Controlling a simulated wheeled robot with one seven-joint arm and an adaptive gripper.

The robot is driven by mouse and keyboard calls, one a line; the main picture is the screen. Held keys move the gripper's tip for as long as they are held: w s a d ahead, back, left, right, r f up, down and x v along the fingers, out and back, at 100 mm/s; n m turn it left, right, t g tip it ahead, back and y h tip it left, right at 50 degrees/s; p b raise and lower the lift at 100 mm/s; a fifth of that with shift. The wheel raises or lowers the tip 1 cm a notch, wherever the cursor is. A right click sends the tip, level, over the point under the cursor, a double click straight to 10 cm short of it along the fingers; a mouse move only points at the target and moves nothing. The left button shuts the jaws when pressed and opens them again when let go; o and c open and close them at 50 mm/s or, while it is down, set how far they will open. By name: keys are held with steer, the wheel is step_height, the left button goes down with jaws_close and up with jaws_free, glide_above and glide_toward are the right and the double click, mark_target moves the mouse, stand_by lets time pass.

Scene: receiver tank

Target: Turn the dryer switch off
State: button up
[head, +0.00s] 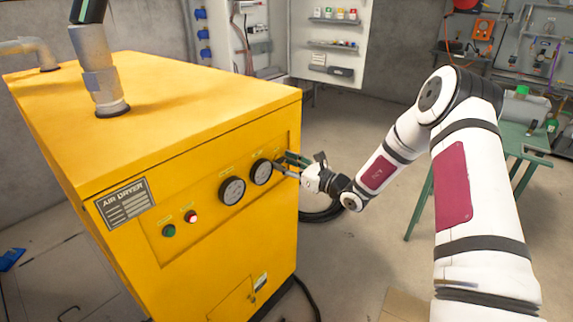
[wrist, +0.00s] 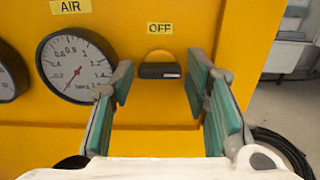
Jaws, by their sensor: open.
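The yellow air dryer (head: 225,245) stands at the left in the head view, with gauges and lamps on its front panel. In the wrist view, the black dryer switch (wrist: 160,71) lies horizontal under a label reading OFF (wrist: 160,28). My gripper (wrist: 160,88) is open, with one teal-padded finger on each side of the switch. I cannot tell whether either finger touches the switch or panel. In the head view, my gripper (head: 289,168) is at the right end of the panel and hides the switch.
A pressure gauge (wrist: 76,66) sits just left of the gripper. A red lamp (head: 191,216) is lit beside a green one (head: 169,231). A green table (head: 520,140) stands at the right, and a black hose (wrist: 285,150) lies on the floor right of the dryer.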

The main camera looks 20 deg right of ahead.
steer(key=shift+c, duration=0.4)
steer(key=c, duration=0.8)
